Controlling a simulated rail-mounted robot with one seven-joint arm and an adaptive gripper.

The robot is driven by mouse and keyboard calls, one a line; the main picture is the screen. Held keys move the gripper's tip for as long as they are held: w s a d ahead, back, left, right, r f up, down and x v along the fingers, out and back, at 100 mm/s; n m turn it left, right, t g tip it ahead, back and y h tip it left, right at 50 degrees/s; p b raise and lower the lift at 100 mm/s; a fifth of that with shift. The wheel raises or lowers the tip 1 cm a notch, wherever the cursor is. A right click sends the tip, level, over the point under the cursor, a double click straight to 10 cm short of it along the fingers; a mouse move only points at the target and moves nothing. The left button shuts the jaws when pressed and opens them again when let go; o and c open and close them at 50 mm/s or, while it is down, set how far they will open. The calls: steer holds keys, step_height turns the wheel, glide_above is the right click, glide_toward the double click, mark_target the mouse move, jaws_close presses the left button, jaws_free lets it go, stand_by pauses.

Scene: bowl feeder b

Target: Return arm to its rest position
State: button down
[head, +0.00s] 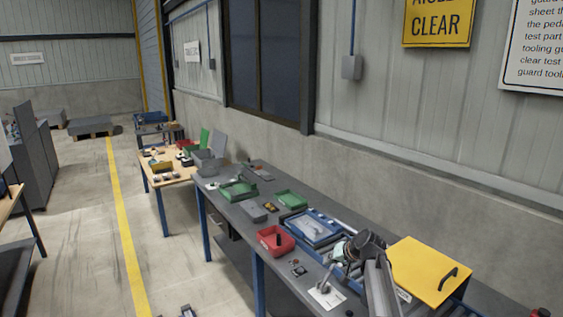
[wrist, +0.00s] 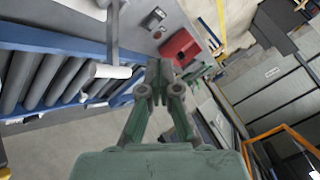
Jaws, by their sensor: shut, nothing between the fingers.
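My gripper (wrist: 160,72) is in the middle of the wrist view, with its green linkages and dark fingers. The fingertips are together and nothing is held between them. Its tips point over the bench side toward a red bin (wrist: 180,47), which lies beyond them and apart from them. In the head view, part of my arm shows above the near end of the grey bench (head: 225,187), beside a yellow panel with a black handle (head: 425,268). The fingers cannot be made out clearly there.
Blue-framed rollers (wrist: 50,80) and a pale-ended bar (wrist: 108,71) are left of my gripper in the wrist view. In the head view the bench carries a red bin (head: 275,252), green trays (head: 292,200) and a blue-framed tray (head: 295,222). The aisle floor (head: 185,270) is mostly clear.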

steer(key=s+f+g+h+b, duration=0.2)
steer(key=s+f+g+b, duration=0.1)
steer(key=s+f, duration=1.4)
steer(key=s+f+g+h+b, duration=0.1)
steer(key=s+f+g+b, duration=0.2)
steer(key=s+f, duration=1.4)
steer(key=s+f+n+g+h+b, duration=0.1)
steer(key=s+f+g+b, duration=0.3)
steer(key=s+f, duration=1.4)
steer(key=s+g+h, duration=0.1)
steer(key=s+g, duration=0.2)
steer(key=s, duration=0.6)
steer(key=shift+s+a+g+h, duration=0.25)
steer(key=shift+a+g+h, duration=0.05)
steer(key=shift+a, duration=0.05)
